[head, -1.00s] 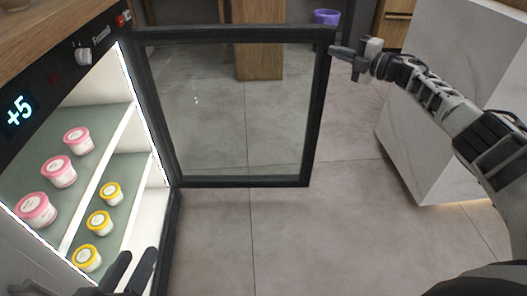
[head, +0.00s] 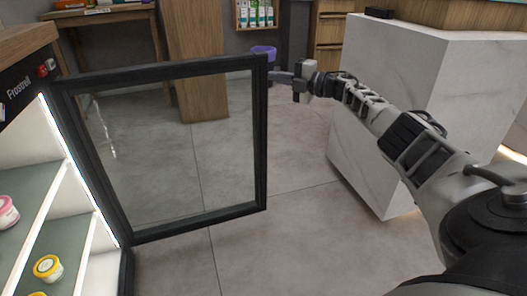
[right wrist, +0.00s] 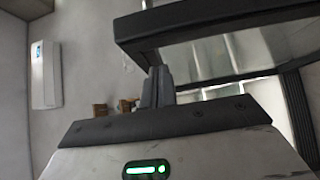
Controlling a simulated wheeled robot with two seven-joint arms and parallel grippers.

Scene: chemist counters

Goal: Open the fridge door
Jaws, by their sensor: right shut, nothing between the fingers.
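The fridge (head: 22,95) stands at the left in the head view, its lit inside open to view. Its black-framed glass door (head: 262,150) stands wide open, swung out from the fridge front. My right gripper (head: 274,76) is shut and empty, with its fingertips at the upper outer corner of the door frame. In the right wrist view the shut fingers (right wrist: 157,84) are just below the dark door frame (right wrist: 215,22); whether they touch it I cannot tell. My left gripper is not in view now.
Tubs with pink (head: 8,212) and yellow (head: 48,267) lids sit on the fridge shelves. A white marble counter (head: 400,110) stands at the right, beside my right arm. A purple bin (head: 263,52) is behind the door. The floor in front is clear.

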